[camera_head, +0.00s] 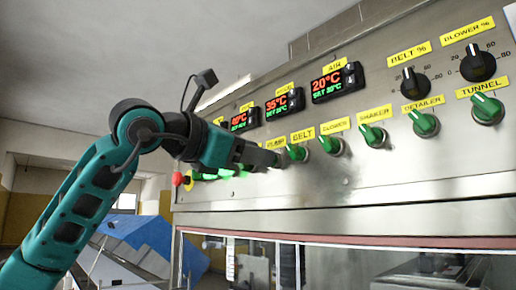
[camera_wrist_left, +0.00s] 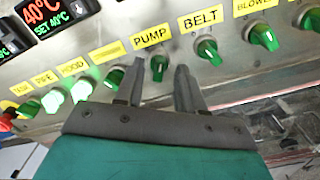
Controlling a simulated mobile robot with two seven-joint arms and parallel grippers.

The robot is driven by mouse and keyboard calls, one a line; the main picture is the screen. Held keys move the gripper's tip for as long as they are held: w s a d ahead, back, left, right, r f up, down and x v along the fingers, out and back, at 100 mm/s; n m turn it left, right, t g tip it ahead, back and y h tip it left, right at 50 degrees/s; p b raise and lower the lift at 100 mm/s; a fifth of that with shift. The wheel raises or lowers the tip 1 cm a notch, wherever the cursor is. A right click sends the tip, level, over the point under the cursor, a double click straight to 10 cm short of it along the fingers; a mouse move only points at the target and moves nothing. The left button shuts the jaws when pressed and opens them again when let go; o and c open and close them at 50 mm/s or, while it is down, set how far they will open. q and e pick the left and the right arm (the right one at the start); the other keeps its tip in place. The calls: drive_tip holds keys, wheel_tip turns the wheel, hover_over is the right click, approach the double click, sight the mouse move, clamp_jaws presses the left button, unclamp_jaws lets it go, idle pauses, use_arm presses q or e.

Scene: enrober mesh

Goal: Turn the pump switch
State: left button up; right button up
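The pump switch (camera_wrist_left: 158,65) is a small dark green knob under the yellow PUMP label (camera_wrist_left: 150,36) in the left wrist view. My left gripper (camera_wrist_left: 160,70) is open, with one finger on each side of that knob in the picture. I cannot tell whether the fingers touch it or how far they are from the panel. In the head view my left gripper (camera_head: 274,158) is at the panel's row of switches, just left of the belt switch (camera_head: 297,152), and hides the pump switch. My right gripper is in neither view.
Green belt (camera_wrist_left: 207,48) and blower (camera_wrist_left: 264,38) switches sit right of the pump switch. An unlit switch (camera_wrist_left: 115,78) and a lit hood switch (camera_wrist_left: 82,90) sit left. A red button (camera_head: 178,179) is at the panel's left end. Temperature displays (camera_head: 333,83) are above.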

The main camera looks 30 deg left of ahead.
use_arm(q)
drive_tip(key=shift+x, duration=0.8)
drive_tip(key=shift+c, duration=0.4)
clamp_jaws()
